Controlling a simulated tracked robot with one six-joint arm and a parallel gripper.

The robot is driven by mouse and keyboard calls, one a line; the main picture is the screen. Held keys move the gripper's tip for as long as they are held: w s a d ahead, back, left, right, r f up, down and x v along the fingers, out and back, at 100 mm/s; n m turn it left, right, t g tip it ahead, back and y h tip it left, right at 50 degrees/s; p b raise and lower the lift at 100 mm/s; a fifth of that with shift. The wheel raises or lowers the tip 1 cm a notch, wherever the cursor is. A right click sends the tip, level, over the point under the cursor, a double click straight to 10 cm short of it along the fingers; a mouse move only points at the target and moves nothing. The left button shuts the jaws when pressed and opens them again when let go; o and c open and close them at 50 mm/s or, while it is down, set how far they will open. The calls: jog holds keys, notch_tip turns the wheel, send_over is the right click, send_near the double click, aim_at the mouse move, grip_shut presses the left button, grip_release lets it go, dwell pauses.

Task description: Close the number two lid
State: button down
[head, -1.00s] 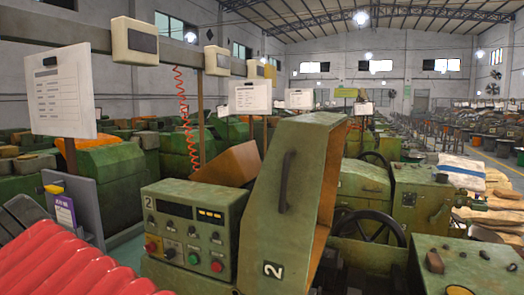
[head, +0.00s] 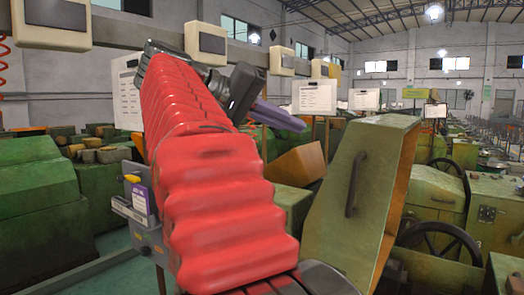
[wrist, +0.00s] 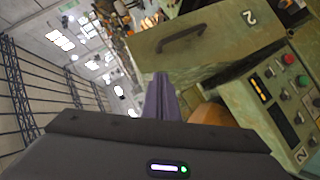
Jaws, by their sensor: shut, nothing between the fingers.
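The number two lid (head: 338,215) is a green metal cover standing raised and open, with a dark bar handle (head: 356,184) on its face. In the wrist view the fingertips (wrist: 160,76) show below the handle, with no visible contact. My red arm covers the lid's lower left surroundings.
The machine's control panel (wrist: 275,95) with knobs and buttons shows in the wrist view; my arm hides it in the head view. A dark handwheel (head: 440,240) lies right of the lid. An orange-brown cover (head: 296,165) stands behind. White sign boards (head: 314,97) hang at the back.

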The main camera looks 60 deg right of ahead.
dwell(0.3)
send_near(341, 152)
jog(key=s, duration=0.4)
jog(key=shift+s+d+f, duration=0.2)
jog(key=shift+s+f, duration=0.35)
jog(key=shift+s, duration=0.2)
jog(key=shift+s+d+f, duration=0.15)
jog(key=shift+s+f, duration=0.4)
jog(key=shift+s, duration=0.15)
jog(key=shift+f, duration=0.1)
